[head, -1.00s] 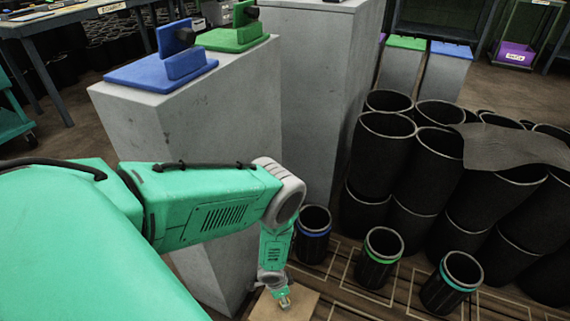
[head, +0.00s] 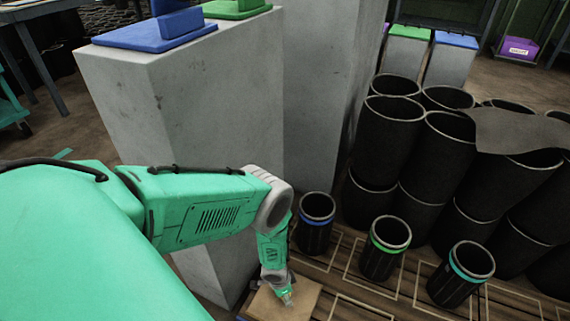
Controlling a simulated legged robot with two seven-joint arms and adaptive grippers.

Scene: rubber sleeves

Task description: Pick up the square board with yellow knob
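A flat tan board (head: 264,306) lies low at the bottom edge of the head view, by the foot of the grey pedestal. Its near part is cut off by the frame, and no yellow knob can be made out on it. My green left arm comes in from the left and bends down at the elbow. My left gripper (head: 287,298) points down over the board, with its tip at or just above the surface. The fingers are too small to show whether they are open or closed, or whether they touch anything. My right gripper is out of view.
A grey pedestal (head: 215,95) with blue (head: 150,33) and green (head: 235,8) fixtures stands behind my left arm. Three black sleeves with blue (head: 315,222), green (head: 384,247) and teal (head: 461,274) bands stand on the slatted floor. Stacked black sleeves (head: 385,130) fill the right.

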